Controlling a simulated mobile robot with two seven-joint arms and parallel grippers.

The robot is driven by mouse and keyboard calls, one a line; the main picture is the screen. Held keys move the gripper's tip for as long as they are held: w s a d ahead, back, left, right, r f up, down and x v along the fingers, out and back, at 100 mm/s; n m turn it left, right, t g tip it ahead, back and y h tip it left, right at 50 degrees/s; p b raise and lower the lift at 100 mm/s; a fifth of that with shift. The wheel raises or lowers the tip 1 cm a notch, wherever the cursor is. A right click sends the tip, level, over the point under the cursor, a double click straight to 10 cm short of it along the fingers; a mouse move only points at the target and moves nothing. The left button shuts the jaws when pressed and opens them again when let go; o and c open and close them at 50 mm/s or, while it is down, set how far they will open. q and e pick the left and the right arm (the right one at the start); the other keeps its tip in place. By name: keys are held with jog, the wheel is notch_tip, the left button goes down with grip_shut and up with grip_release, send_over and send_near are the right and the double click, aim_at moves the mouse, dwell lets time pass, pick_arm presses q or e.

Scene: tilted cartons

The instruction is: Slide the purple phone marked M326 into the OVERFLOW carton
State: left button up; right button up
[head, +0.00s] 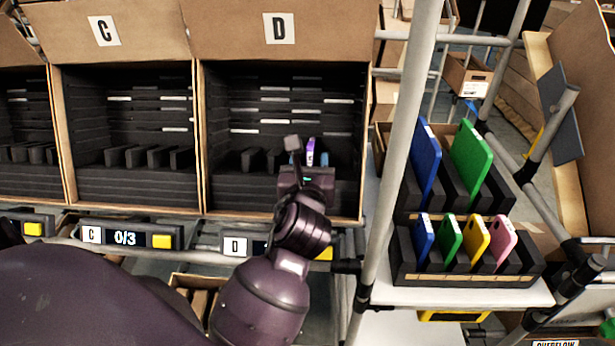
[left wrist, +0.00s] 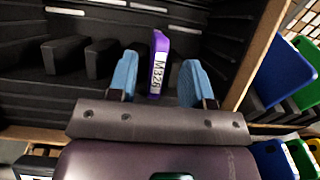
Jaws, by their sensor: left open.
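The purple phone (head: 310,150) stands upright in a slot near the right side of carton D (head: 282,195). In the left wrist view the phone (left wrist: 159,62) shows its white M326 label facing me. My left gripper (left wrist: 159,80) is open, with one blue finger on each side of the phone and a gap visible on both sides. In the head view the left gripper (head: 309,166) reaches into carton D from the front. An OVERFLOW label (head: 556,343) is cut off at the bottom right edge; its carton is mostly out of view. My right gripper is not in view.
Carton C (head: 128,190) stands left of D, with empty black slots. A grey upright post (head: 398,150) stands right of D. Beyond it, a black rack (head: 465,270) holds blue, green, yellow and pink phones, with larger blue and green tablets (head: 472,158) behind.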

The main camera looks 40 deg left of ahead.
pick_arm(q)
jog(key=shift+x, duration=1)
jog(key=shift+w+a, duration=0.3)
jog(key=shift+w, duration=0.1)
jog(key=shift+c, duration=0.4)
jog(key=c, duration=0.5)
grip_shut()
jog(key=shift+c, duration=0.7)
grip_release()
grip_shut()
jog(key=shift+s+d+r+p, duration=0.15)
jog(key=shift+s+r+p, duration=0.1)
jog(key=shift+p, duration=0.2)
jog(key=shift+s+d+r+p, duration=0.15)
jog(key=shift+s+p, duration=0.05)
jog(key=shift+p, duration=0.15)
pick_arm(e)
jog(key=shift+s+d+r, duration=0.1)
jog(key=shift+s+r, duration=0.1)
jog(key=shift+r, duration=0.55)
pick_arm(q)
jog(key=shift+s+d+r, duration=0.1)
jog(key=shift+s+r, duration=0.05)
jog(key=shift+s, duration=0.05)
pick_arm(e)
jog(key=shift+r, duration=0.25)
pick_arm(q)
jog(key=shift+p, duration=0.35)
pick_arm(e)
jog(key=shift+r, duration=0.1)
